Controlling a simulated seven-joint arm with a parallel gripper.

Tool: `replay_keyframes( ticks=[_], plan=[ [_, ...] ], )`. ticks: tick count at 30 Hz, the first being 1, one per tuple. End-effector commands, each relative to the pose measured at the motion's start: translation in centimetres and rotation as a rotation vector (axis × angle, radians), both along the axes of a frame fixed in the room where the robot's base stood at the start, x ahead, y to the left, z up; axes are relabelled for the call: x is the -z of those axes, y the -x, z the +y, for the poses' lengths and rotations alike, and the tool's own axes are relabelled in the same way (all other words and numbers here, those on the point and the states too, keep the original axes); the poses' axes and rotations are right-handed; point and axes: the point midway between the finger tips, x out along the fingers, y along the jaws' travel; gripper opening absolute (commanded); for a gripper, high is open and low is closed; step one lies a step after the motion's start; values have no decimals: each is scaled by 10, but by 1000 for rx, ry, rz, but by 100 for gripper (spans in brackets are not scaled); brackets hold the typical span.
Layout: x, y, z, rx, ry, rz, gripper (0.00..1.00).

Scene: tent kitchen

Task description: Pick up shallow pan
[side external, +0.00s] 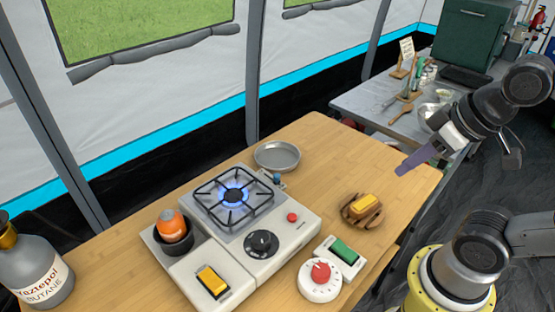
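The shallow pan (278,156) is a round grey metal dish. It lies flat on the wooden table just behind the right back corner of the stove (236,227) and looks empty. My gripper (404,169) is at the right of the picture, above the table's right edge and well to the right of the pan. Its purple-grey fingers point down and left. From this side the fingers overlap, so the gap between them cannot be made out. Nothing shows between the fingers.
The stove burner (234,196) has a blue flame. An orange object in a dark pot (173,232) sits at the stove's left. A yellow item on a wooden holder (362,209), a green switch (341,252) and a red-knobbed timer (320,279) stand at the right. A butane bottle (38,270) is far left.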

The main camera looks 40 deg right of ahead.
Motion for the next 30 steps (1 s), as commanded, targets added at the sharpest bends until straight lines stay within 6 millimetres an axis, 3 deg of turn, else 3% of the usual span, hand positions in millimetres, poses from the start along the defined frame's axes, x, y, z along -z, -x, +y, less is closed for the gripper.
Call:
replay_keyframes(
  ticks=[5,9,14,17,22,26,30],
  plan=[
    [0,0,0,-11,6,0,19],
    [-3,-3,0,-117,64,-14,19],
    [-32,-29,-1,-348,212,-88,19],
    [-48,-60,-3,-508,318,-99,19],
    [-61,-133,-10,-794,498,-71,19],
    [-49,-192,-20,-983,596,-22,19],
    [-17,-250,-32,-1147,653,39,19]
  ],
)
